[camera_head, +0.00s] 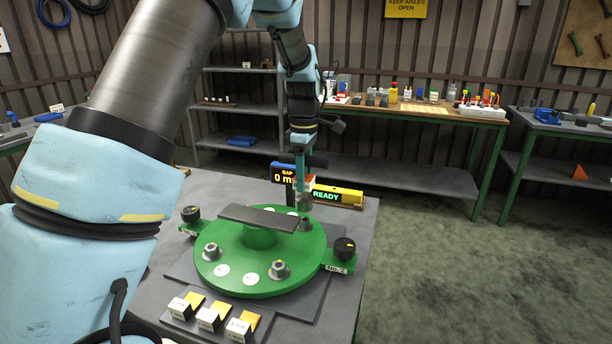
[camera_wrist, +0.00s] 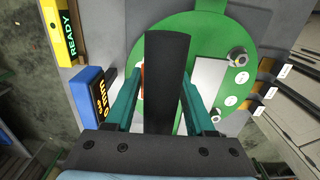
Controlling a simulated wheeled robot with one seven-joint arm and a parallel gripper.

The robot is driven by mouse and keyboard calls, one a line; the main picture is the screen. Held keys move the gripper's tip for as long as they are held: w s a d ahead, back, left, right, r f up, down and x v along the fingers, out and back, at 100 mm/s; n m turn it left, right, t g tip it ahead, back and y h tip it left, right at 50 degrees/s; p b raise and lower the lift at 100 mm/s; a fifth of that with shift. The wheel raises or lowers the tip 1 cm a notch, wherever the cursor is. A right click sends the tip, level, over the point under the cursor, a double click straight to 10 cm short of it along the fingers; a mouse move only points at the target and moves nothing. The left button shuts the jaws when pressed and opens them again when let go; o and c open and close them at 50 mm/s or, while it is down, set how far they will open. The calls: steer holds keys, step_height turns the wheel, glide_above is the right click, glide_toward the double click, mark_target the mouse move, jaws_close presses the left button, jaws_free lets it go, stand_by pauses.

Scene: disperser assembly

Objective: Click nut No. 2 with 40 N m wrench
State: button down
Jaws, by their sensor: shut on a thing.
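My gripper (camera_head: 301,172) points down over the back right part of the green disc (camera_head: 232,279). Its teal fingers (camera_wrist: 157,103) are shut on a dark tool (camera_wrist: 168,65), apparently the wrench. The tool's grey lower end (camera_head: 306,203) is just above or touching a back right nut (camera_head: 305,223); I cannot tell which. That nut is hidden behind the tool in the wrist view. Two other nuts, front (camera_head: 279,270) and left (camera_head: 211,251), stand uncovered. A "No. 2" label (camera_head: 337,268) sits below a black knob (camera_head: 344,248) at the disc's right. The wrench's torque marking is not readable.
A grey bar (camera_head: 258,217) tops the disc's central post, close to the tool. Several small labelled blocks (camera_head: 208,319) line the front. Shelves and benches stand farther back.

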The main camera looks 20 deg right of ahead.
mark_target(304, 198)
steer(key=f+n+b, duration=0.1)
steer(key=n, duration=0.2)
steer(key=shift+f, duration=0.2)
steer(key=n+b, duration=0.1)
steer(key=n, duration=0.5)
steer(key=shift+f, duration=0.15)
steer(key=shift+s+r+n+p, duration=0.1)
steer(key=shift+r+n+p, duration=0.4)
steer(key=shift+p, duration=0.45)
steer(key=n+p, duration=0.6)
steer(key=n, duration=0.1)
steer(key=shift+f+p, duration=0.35)
steer(key=shift+f, duration=0.05)
steer(key=n, duration=0.2)
steer(key=shift+f+n, duration=0.3)
steer(key=shift+f, duration=0.05)
steer(key=shift+f+n, duration=0.1)
steer(key=shift+n, duration=0.9)
steer(key=shift+f, duration=1.65)
